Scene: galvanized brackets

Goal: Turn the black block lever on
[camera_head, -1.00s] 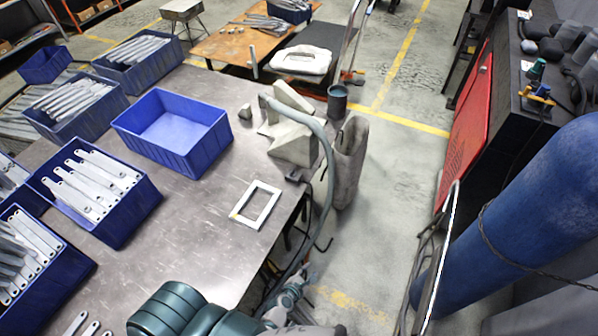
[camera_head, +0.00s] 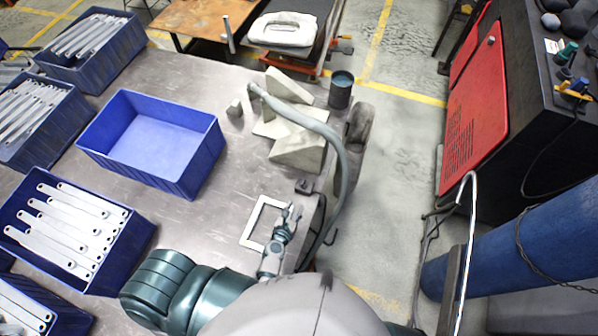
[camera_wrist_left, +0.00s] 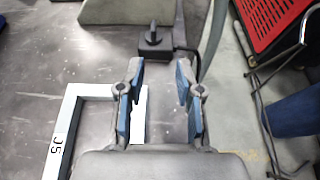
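The black block lever (camera_wrist_left: 153,40) is a small dark block with an upright knob on top. It sits at the table's right edge, just beyond my left gripper's fingertips in the left wrist view. In the head view the black block lever (camera_head: 304,187) is small, and its knob's setting is hard to read. My left gripper (camera_head: 291,211) is over the table edge, just short of the block. In the wrist view my left gripper (camera_wrist_left: 160,72) is open and empty, its two blue-padded fingers apart and pointing toward the block. My right gripper is not in view.
A white rectangular frame (camera_wrist_left: 66,125) lies under and left of the left gripper. Grey angular blocks (camera_head: 298,150) and a thick grey hose (camera_head: 341,160) stand close behind the lever. An empty blue bin (camera_head: 205,158) and bins of brackets are at the left.

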